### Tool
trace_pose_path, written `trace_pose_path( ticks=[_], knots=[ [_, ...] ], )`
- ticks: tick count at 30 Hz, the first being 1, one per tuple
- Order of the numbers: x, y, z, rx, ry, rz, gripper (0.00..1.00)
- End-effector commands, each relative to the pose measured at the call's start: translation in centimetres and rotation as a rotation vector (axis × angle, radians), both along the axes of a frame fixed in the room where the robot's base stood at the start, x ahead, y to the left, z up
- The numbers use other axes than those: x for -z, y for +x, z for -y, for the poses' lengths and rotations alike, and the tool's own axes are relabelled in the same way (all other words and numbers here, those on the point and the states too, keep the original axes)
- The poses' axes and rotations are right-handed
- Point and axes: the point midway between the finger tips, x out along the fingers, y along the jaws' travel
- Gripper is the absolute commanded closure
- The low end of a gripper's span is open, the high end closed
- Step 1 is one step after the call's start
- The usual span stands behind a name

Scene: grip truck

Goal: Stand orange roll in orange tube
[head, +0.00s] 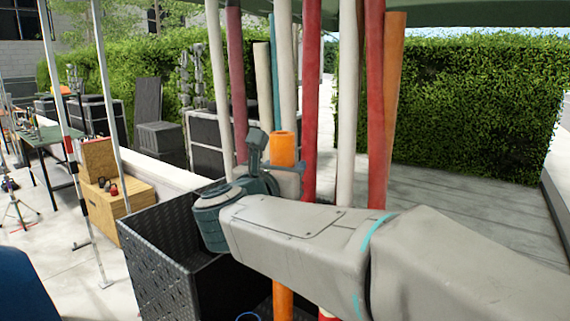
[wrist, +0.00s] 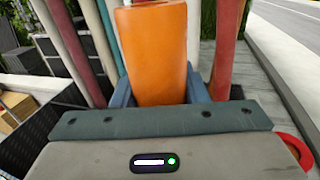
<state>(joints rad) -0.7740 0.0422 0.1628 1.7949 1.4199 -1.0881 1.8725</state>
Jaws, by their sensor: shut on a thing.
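An orange roll (head: 283,148) stands upright in my gripper (head: 284,172), its top end just above the jaws. In the wrist view the roll (wrist: 155,50) fills the middle, with a blue finger on each side; my gripper (wrist: 160,94) is shut on it. My arm hides the roll's middle in the head view, and an orange length shows below the arm down to the frame's bottom edge. The roll's lower end is out of view. I cannot make out an orange tube. Another, taller orange roll (head: 392,85) stands at the right, beside red rolls.
Several red (head: 310,95), white (head: 347,100) and other coloured rolls stand close behind my gripper. A black bin (head: 160,262) is below left. A blue rim (head: 247,316) shows at the bottom, and a red ring (wrist: 294,148) at the wrist view's lower right.

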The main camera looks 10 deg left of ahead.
Motion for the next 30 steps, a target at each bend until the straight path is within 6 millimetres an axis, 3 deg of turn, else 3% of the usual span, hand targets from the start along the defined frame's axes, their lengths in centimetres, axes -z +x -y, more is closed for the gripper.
trace_pose_path(
  ticks=[30],
  knots=[
    [5.1,0.0,0.0,0.000,0.000,0.001,1.00]
  ],
)
